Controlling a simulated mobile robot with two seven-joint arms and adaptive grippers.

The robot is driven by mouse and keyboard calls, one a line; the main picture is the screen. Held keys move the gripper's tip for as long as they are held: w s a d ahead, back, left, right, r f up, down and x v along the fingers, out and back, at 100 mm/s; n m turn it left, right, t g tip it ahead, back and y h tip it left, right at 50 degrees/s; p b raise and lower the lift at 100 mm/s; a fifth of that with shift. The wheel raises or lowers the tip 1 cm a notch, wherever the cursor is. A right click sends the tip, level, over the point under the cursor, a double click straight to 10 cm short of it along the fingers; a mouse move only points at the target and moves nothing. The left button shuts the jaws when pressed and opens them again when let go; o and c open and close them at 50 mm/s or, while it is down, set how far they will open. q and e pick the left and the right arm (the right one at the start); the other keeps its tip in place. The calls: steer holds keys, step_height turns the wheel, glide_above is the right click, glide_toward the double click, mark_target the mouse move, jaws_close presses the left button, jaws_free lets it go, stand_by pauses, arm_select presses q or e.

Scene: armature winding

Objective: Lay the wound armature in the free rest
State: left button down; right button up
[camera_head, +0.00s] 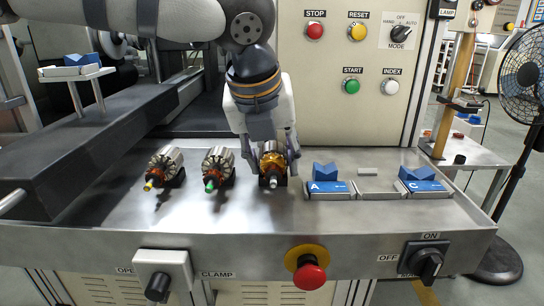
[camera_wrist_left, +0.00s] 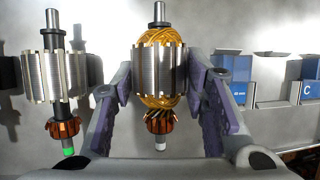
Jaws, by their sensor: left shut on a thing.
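The wound armature (camera_head: 273,163), with copper-coloured windings and a pale shaft tip, sits at the right end of a row of armatures on the steel bench. My left gripper (camera_head: 272,156) reaches down from above and is shut on it. In the left wrist view the wound armature (camera_wrist_left: 161,75) stands between the purple-padded fingers (camera_wrist_left: 160,125). Blue V-shaped rests marked A (camera_head: 326,187) and C (camera_head: 421,186) stand to its right, both empty. The spot between them holds a flat pale plate (camera_head: 377,186) with no blue block visible. My right gripper is out of view.
Two bare armatures, one green-tipped (camera_head: 217,166) and one yellow-tipped (camera_head: 164,166), stand close left of the gripper. A dark beam (camera_head: 100,146) runs along the left. A button panel (camera_head: 350,50) rises behind.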

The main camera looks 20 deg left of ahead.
arm_select(q)
steer(key=shift+s+f, duration=0.2)
steer(key=shift+f, duration=1.1)
steer(key=c, duration=1.3)
jaws_free()
steer(key=o, duration=0.4)
steer(key=shift+f+g, duration=0.1)
steer(key=shift+g, duration=0.2)
steer(key=shift+o, duration=0.2)
steer(key=shift+w, duration=0.2)
steer(key=shift+s+r, duration=0.1)
steer(key=shift+r, duration=0.8)
steer(key=v, duration=1.1)
steer(key=shift+s, duration=0.25)
steer(key=shift+f, duration=0.15)
